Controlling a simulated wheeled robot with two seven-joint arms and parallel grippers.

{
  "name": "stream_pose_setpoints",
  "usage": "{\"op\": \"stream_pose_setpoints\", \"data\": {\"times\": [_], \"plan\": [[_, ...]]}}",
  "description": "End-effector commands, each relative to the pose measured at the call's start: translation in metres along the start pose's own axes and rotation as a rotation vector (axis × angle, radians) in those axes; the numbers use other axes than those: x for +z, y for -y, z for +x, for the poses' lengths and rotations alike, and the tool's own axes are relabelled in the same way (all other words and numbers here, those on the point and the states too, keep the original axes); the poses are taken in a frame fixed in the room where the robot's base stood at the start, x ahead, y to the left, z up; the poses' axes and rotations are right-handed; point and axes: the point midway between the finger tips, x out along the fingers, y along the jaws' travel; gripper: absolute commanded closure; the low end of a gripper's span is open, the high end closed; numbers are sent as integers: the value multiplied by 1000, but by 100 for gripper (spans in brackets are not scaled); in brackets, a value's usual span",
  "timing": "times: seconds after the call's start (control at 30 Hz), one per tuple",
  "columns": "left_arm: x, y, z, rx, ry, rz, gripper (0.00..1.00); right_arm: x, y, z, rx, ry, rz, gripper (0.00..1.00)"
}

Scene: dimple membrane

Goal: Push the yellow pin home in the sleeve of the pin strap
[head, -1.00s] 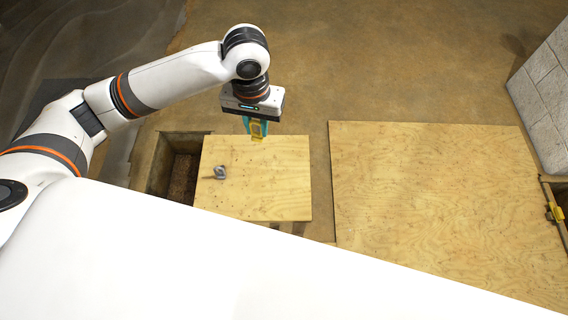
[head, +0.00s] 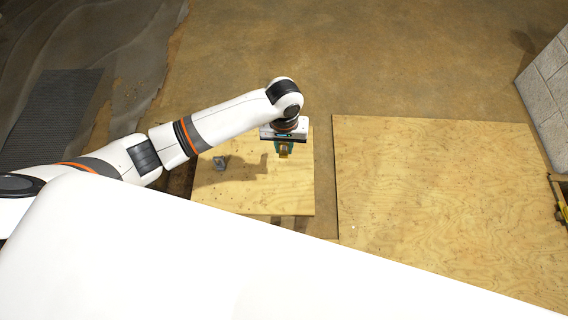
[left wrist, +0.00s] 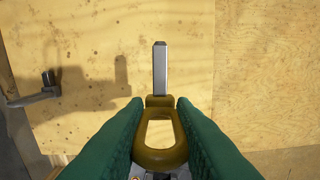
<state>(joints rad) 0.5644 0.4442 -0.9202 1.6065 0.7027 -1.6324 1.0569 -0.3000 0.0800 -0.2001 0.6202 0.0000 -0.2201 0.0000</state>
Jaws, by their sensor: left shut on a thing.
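My left gripper (head: 284,152) is shut on the yellow pin (head: 284,156), above the right part of the small plywood board. In the left wrist view the yellow pin (left wrist: 161,155) has a dull yellow loop handle between the green fingers (left wrist: 158,145). Its square grey metal shank points away from the gripper and its end is free. I cannot make out the sleeve of the pin strap for certain. A small yellow and dark fitting (head: 561,200) is cut off at the right edge of the head view. My right gripper is not in view.
A grey metal piece with a short arm (head: 220,162) lies on the small plywood board (head: 295,195). A larger plywood sheet (head: 430,190) lies to the right, across a narrow strip of ground. A grey block wall (head: 548,95) stands at the far right.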

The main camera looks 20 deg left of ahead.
Motion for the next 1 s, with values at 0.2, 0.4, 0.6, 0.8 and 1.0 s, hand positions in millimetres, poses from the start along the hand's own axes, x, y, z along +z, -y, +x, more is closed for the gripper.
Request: {"op": "stream_pose_setpoints", "data": {"times": [0.2, 0.4, 0.6, 0.8, 1.0], "plan": [[-1, 0, 34, 1, -1, 0, 100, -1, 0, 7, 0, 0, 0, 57], [-1, 0, 60, 2, -3, 1, 100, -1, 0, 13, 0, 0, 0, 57], [-1, 0, 80, 1, -1, 0, 100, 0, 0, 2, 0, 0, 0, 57], [-1, 0, 82, 1, 0, 2, 100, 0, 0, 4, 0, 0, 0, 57], [-1, 0, 86, 0, -1, 2, 100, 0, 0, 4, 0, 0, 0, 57]]}}
